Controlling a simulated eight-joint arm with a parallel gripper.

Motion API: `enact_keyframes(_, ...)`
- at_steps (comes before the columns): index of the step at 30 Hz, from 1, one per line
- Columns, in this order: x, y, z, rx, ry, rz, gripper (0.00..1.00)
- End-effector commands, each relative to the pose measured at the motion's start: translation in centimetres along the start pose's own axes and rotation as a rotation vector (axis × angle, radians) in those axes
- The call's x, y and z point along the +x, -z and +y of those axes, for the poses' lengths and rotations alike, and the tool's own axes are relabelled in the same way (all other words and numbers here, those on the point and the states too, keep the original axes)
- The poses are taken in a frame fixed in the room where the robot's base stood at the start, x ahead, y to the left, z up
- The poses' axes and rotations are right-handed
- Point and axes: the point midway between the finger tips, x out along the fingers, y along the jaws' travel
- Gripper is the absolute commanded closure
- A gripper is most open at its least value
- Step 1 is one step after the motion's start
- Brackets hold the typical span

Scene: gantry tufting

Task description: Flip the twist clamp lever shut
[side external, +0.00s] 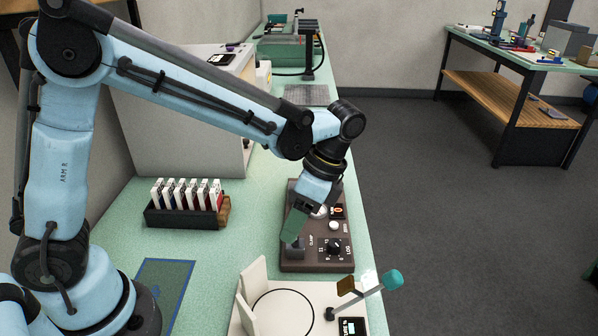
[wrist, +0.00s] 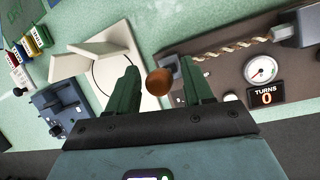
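The brown twist station (side external: 288,265) sits on the green bench, below my gripper (side external: 293,228). In the wrist view my gripper (wrist: 159,66) is open, its two green fingers apart. A round brown knob (wrist: 159,82), probably the end of the clamp lever, shows between the fingers. I cannot tell whether either finger touches it. The rest of the lever is not clear. A twisted cord (wrist: 232,45) runs from the station's left end, near the knob, to a dark block (wrist: 298,25) at its right. In the side view my fingers hide the knob.
The station has a dial gauge (wrist: 261,69) and a display reading TURNS 0 (wrist: 266,95). A rack of cards (side external: 186,213) stands left.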

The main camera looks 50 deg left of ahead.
Motion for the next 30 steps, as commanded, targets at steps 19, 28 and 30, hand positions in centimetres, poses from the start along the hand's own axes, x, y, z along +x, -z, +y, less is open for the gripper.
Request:
enact_keyframes(19,-5.9,0.1,0.0,0.001,0.000,0.001,0.49)
enact_keyframes(28,-10.4,0.0,0.0,0.001,0.000,0.001,0.49)
enact_keyframes(30,-11.1,0.0,0.0,0.001,0.000,0.001,0.49)
